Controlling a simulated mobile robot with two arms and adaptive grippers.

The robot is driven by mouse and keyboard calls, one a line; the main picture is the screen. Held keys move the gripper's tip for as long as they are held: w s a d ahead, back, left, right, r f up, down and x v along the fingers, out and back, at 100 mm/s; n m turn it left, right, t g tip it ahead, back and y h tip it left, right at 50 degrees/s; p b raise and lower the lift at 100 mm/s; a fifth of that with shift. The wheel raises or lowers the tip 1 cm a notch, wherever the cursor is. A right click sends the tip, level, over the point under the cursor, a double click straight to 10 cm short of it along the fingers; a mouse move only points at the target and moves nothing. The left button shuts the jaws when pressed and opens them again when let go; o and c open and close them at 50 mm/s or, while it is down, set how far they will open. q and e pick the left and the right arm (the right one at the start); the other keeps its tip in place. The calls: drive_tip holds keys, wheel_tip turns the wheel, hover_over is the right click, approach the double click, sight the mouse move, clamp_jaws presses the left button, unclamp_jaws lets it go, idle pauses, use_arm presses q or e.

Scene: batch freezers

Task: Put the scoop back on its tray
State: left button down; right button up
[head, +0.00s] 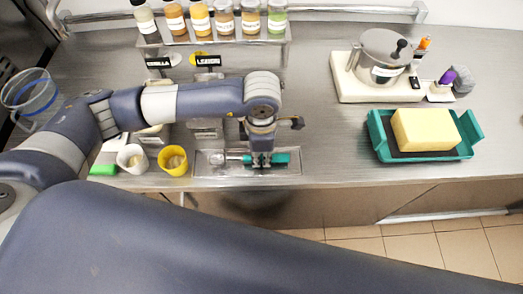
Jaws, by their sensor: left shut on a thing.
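The scoop (281,158) has a teal handle and a metal head toward the left. It lies along the shallow metal tray (291,170) at the front edge of the counter. My left gripper (261,160) points down over the tray and is shut on the scoop's handle. The gripper covers the middle of the scoop. The scoop appears inside the tray's outline; whether it touches the tray floor I cannot tell. My right gripper is not in view.
A yellow cup (173,161) and a white cup (132,159) stand left of the tray. Bottles stand on a rack (225,42) behind.

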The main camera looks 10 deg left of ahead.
use_arm(q)
drive_tip(key=shift+f, duration=0.45)
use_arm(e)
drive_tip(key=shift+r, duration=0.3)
use_arm(q)
drive_tip(key=shift+f, duration=0.1)
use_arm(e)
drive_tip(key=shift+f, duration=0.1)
use_arm(q)
drive_tip(key=shift+f+b, duration=0.15)
drive_tip(key=shift+b, duration=0.15)
drive_tip(key=c, duration=1.5)
unclamp_jaws()
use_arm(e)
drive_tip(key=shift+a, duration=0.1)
